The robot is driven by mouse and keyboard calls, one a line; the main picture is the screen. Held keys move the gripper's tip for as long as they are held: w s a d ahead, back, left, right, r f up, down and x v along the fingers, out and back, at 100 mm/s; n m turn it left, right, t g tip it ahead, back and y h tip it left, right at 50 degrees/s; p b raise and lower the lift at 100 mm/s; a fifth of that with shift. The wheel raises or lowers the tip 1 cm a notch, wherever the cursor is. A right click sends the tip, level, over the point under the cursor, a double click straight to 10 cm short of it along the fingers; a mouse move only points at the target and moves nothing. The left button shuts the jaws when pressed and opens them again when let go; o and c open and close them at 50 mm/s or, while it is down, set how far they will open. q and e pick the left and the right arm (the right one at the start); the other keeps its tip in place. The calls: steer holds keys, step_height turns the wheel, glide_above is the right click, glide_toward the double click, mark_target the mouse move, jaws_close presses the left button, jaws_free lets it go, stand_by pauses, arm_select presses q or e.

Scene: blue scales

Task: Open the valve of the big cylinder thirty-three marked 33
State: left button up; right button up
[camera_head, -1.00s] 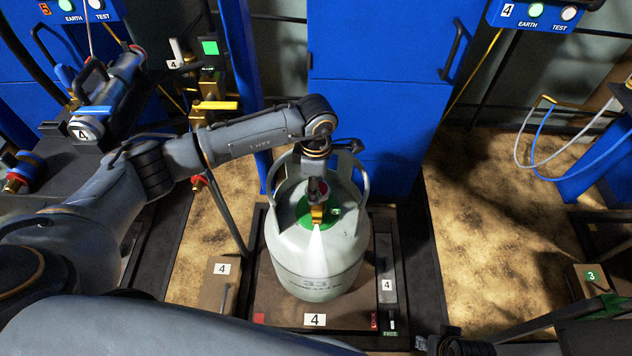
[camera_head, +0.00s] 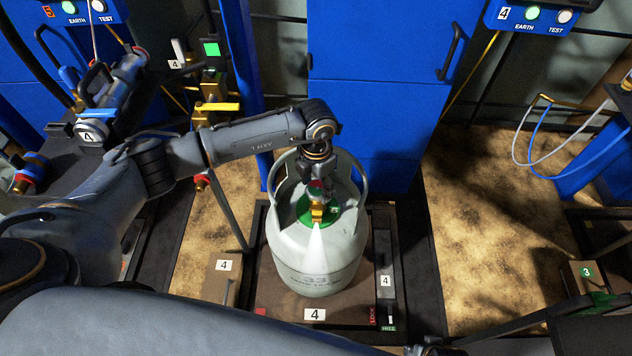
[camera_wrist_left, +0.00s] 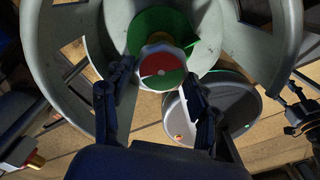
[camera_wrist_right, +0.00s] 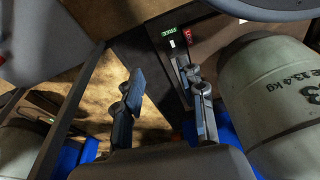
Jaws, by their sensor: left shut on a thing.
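The big grey-white cylinder marked 33 (camera_head: 315,262) stands upright on a brown scale platform (camera_head: 285,309). Its brass valve (camera_head: 317,212) sits at the top inside the collar. My left gripper (camera_head: 320,187) reaches down into the collar from above. In the left wrist view its fingers (camera_wrist_left: 158,85) are on either side of the round valve knob (camera_wrist_left: 160,68), which is red, green and white. The left gripper is shut on that knob. My right gripper (camera_wrist_right: 166,95) is open and empty, low beside the cylinder's front right. A pale streak shows below the brass valve.
A blue cabinet (camera_head: 375,75) stands close behind the cylinder. A lock/free lever (camera_head: 390,312) is at the platform's right front corner. Scale 4's pipework with a yellow handle (camera_head: 216,106) is to the left. Bare floor (camera_head: 485,215) lies to the right.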

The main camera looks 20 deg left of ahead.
mark_target(317, 189)
arm_select(q)
steer(key=shift+n, duration=0.7)
arm_select(e)
steer(key=shift+s+f, duration=0.3)
steer(key=shift+f, duration=0.3)
arm_select(q)
steer(key=o, duration=1.2)
steer(key=shift+c, duration=0.2)
arm_select(e)
steer(key=shift+s, duration=0.1)
arm_select(q)
step_height(317, 189, up, 12)
